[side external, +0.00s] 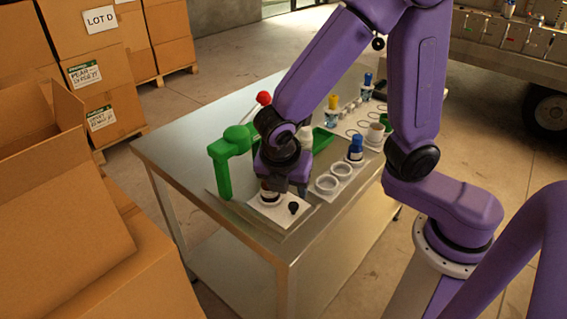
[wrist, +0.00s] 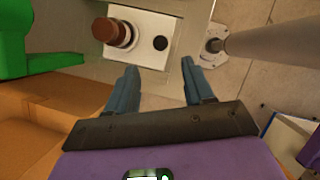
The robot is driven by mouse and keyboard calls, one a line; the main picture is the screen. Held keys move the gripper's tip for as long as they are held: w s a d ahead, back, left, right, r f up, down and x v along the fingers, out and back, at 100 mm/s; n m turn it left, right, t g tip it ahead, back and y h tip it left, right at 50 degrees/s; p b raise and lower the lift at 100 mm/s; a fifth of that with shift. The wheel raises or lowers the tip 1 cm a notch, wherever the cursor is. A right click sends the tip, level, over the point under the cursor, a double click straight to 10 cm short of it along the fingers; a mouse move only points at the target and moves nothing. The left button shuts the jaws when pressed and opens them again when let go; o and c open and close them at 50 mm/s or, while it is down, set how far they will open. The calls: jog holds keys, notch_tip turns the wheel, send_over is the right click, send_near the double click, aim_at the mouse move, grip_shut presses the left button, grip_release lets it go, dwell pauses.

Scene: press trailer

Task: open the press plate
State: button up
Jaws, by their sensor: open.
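The green press (side external: 222,165) stands on the metal table, with a red ball (side external: 263,98) at its top. Part of its green body (wrist: 35,55) fills the left of the wrist view. I cannot pick out the press plate for certain. My gripper (side external: 285,188) points down beside the press, close above a white control box (side external: 298,215). In the wrist view, my gripper (wrist: 161,67) is open and empty. The box (wrist: 150,25) carries a brownish-red round knob (wrist: 106,31) and a black button (wrist: 161,43), both ahead of the fingertips. My arm hides part of the press.
Cardboard boxes (side external: 60,200) crowd the left side. The table's front edge is close to my gripper.

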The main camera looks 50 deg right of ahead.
jog(key=v, duration=0.8)
jog(key=shift+r, duration=0.25)
jog(key=shift+a, duration=0.15)
jog(key=s+d+f+m+g+y, duration=0.1)
jog(key=s+d+f+m+y, duration=0.2)
jog(key=s+d+m, duration=0.7)
jog(key=s+y, duration=0.1)
jog(key=s, duration=0.3)
jog(key=shift+d+f+g, duration=0.15)
jog(key=shift+d+g, duration=0.15)
jog(key=shift+d, duration=0.05)
